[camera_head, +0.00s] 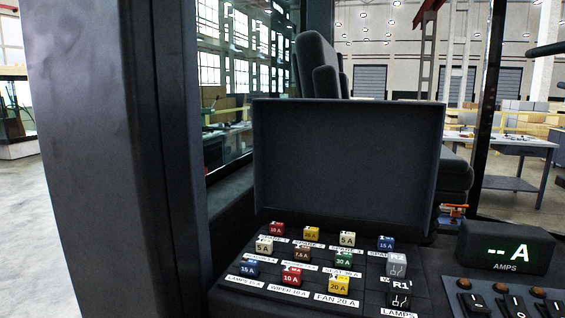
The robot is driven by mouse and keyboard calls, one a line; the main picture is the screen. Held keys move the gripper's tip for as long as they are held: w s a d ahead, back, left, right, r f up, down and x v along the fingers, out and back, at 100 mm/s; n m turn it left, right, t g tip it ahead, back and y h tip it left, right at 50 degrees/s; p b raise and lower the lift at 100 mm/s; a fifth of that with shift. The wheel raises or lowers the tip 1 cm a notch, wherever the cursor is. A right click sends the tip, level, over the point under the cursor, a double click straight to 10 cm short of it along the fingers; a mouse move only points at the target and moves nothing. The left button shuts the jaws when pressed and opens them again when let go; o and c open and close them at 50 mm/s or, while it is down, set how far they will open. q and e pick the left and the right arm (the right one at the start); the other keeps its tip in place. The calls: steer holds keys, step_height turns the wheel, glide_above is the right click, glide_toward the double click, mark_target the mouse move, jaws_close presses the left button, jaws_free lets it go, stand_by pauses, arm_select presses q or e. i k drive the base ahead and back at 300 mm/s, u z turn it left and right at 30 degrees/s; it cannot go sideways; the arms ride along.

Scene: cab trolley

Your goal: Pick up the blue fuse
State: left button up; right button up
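Two blue 15 A fuses sit in the fuse panel (345,270). One blue fuse (248,269) is at the front left, behind a white label. The other blue fuse (386,243) is at the back right, above a label that starts with "SPA". Both look seated and upright. Neither of my grippers is in view.
Red, yellow, white, brown and green fuses stand around the blue ones, with relays (399,293) at the right. A raised dark lid (348,155) stands behind the panel. An amps display (508,248) and switches (515,303) are at right. A thick dark pillar (100,150) fills the left.

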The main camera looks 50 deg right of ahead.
mark_target(248, 267)
steer(key=u, duration=1.05)
steer(key=i, duration=3.05)
steer(key=z, duration=3.25)
steer(key=i, duration=3.3)
steer(key=z, duration=3.5)
